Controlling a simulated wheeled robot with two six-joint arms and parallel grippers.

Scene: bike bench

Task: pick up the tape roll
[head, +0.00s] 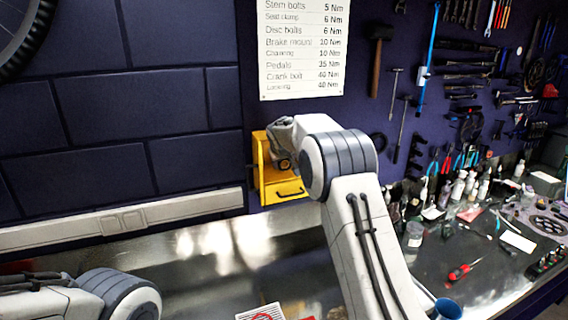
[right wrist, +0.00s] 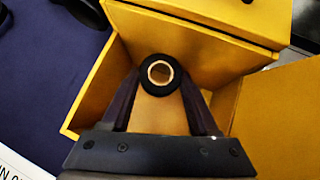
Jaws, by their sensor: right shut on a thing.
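The tape roll (right wrist: 160,75) is a black ring with a tan core. In the right wrist view it sits between the fingertips of my right gripper (right wrist: 162,90), which is shut on it. Yellow walls of an open box or drawer (right wrist: 82,100) surround it; I cannot tell whether the roll touches them. In the head view my right gripper (head: 284,158) is at the yellow unit (head: 268,185) by the wall, and my wrist partly hides that unit. Only a link of my left arm shows at the lower left; its gripper is out of view.
The metal bench top (head: 200,262) is mostly clear at left and centre. Bottles (head: 460,188), a red screwdriver (head: 462,271) and a blue cup (head: 447,309) stand or lie at right. Tools hang on the pegboard behind, including a hammer (head: 377,60).

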